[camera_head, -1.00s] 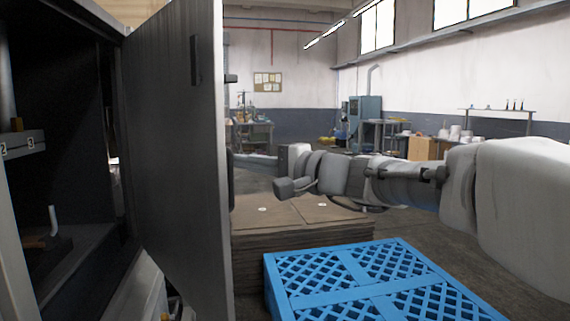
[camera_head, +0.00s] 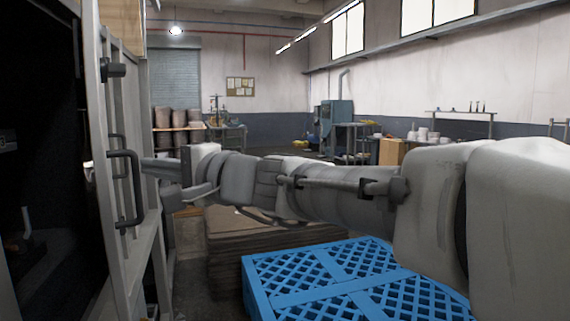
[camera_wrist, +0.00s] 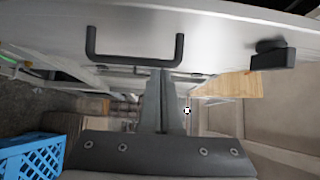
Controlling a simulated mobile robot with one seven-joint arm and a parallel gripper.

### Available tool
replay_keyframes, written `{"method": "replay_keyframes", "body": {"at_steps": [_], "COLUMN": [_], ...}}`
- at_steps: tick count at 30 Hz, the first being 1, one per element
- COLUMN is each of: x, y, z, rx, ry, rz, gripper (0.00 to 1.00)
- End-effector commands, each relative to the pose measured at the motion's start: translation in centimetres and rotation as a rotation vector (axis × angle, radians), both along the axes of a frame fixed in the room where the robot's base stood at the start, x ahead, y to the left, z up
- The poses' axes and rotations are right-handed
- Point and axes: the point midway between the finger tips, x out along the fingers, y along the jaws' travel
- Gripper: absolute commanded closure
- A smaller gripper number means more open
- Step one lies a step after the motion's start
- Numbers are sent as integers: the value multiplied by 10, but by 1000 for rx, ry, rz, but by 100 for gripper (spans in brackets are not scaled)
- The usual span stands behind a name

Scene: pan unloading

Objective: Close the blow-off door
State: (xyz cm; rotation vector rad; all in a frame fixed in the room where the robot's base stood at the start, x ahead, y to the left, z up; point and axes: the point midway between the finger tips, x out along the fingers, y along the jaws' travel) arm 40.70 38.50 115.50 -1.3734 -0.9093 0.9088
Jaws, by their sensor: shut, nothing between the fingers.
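The blow-off door (camera_head: 92,120) stands at the left in the head view, seen almost edge-on and still ajar, with part of the dark compartment showing beside it. A dark U-shaped handle (camera_head: 138,195) and a dark latch knob (camera_head: 114,69) are on its outer side. My gripper (camera_head: 152,168) is at the outer side, close by the handle. In the wrist view my gripper (camera_wrist: 164,76) has its fingers together and empty, pointing at the pale door face (camera_wrist: 225,35) beside the handle (camera_wrist: 134,58). I cannot tell whether they touch. The latch (camera_wrist: 272,57) is to the right.
A blue plastic pallet (camera_head: 325,285) lies on the floor below my arm, with a stack of brown sheets (camera_head: 235,262) behind it. A workbench (camera_head: 228,132) and a blue-grey machine (camera_head: 335,115) stand far back. The floor between is open.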

Motion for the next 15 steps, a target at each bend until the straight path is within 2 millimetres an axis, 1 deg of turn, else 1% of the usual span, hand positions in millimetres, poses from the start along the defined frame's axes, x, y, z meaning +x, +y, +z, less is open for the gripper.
{"method": "replay_keyframes", "body": {"at_steps": [1, 6, 9, 15], "x": [-6, -16, -20, -22], "y": [6, 19, 23, 26], "z": [0, -1, 0, 0], "rx": [1, 0, 0, 0], "ry": [0, 1, 1, 1], "rz": [4, 4, 5, 3], "gripper": [100, 100, 100, 100]}}
